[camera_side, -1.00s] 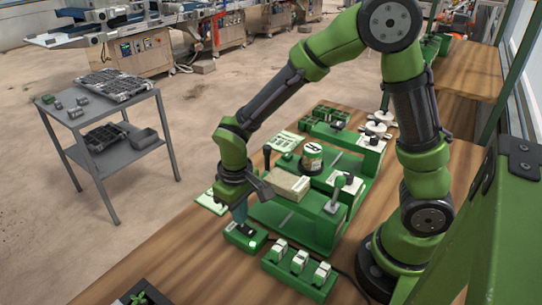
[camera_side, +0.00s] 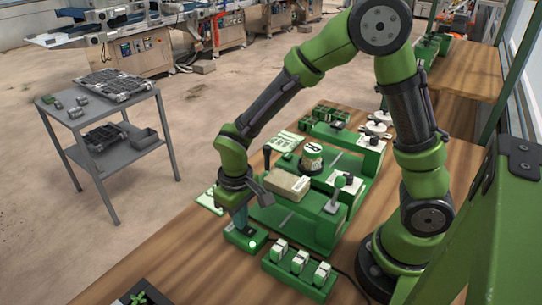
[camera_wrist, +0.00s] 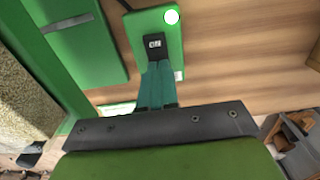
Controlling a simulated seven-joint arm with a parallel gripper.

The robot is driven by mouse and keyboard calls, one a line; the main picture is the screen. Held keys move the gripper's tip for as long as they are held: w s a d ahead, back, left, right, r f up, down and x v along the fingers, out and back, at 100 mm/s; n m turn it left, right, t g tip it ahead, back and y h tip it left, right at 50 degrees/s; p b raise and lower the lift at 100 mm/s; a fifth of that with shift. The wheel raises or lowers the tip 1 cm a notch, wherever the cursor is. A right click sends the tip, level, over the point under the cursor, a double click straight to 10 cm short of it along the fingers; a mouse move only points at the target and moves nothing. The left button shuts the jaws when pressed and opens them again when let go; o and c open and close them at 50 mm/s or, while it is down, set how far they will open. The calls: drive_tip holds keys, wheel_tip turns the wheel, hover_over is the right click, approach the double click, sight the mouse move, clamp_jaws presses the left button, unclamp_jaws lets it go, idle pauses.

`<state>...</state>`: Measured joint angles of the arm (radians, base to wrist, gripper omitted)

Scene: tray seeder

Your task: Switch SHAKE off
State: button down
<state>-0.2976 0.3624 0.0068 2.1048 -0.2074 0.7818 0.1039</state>
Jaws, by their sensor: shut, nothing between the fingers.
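A small green switch box (camera_side: 232,241) sits on the wooden bench, with a lit white lamp (camera_side: 252,244) at its near right corner. In the wrist view the box (camera_wrist: 136,28) shows a black rocker switch (camera_wrist: 154,42) with a pale mark and the bright lamp (camera_wrist: 171,17). I cannot read a SHAKE label. My gripper (camera_side: 240,228) points down over this box, shut and empty. In the wrist view its teal fingertips (camera_wrist: 156,66) end right at the near edge of the rocker. I cannot tell whether they touch it.
A green block with three white switches (camera_side: 298,270) stands just to the right of the box. Behind is the green seeder machine (camera_side: 312,222) with a tan block (camera_side: 288,185) and an upright lever (camera_side: 338,190).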

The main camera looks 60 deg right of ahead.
drive_tip(key=shift+f, duration=0.1)
drive_tip(key=shift+r, duration=3.55)
drive_tip(key=shift+f, duration=0.1)
drive_tip(key=s+d+r+m+t+y, duration=0.1)
drive_tip(key=s+d+r+m+t, duration=0.1)
drive_tip(key=s+r, duration=0.3)
drive_tip(key=s+d+r+m+t+y, duration=0.1)
drive_tip(key=s+d+r+m+t, duration=0.1)
drive_tip(key=s+d+r+t, duration=0.3)
drive_tip(key=shift+d+r, duration=0.15)
drive_tip(key=shift+r, duration=1.7)
